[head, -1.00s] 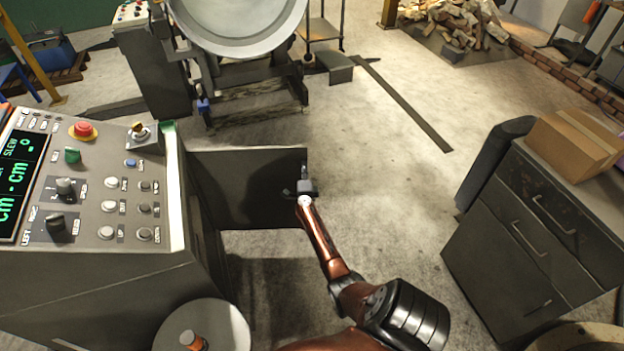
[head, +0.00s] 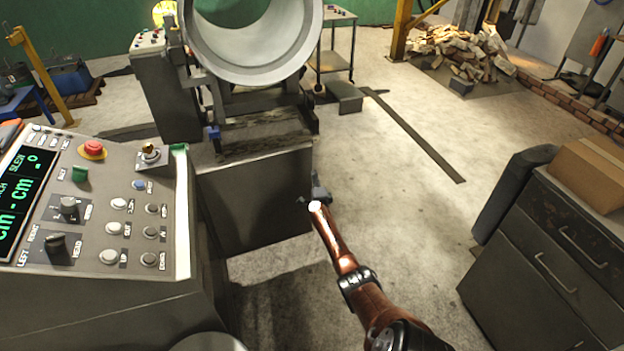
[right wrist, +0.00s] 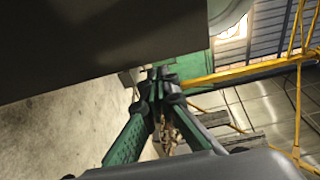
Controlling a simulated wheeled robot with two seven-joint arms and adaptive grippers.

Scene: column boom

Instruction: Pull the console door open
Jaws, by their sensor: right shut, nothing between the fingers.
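The console (head: 110,290) stands at the left in the head view. Its grey door (head: 255,205) stands open, sticking out to the right from the console's side. My right gripper (head: 318,192) is at the door's outer edge, with its fingers partly hidden by the wrist. I cannot tell whether it touches the door. In the right wrist view, the green fingers of the right gripper (right wrist: 158,84) are together at the tips with nothing between them. A dark panel (right wrist: 100,45), probably the door, fills the upper left there. My left gripper is not in view.
A grey drawer cabinet (head: 540,260) with a cardboard box (head: 580,175) stands at the right. A mixer-like machine with a big round drum (head: 255,40) stands behind the door. The floor (head: 400,180) between door and cabinet is clear.

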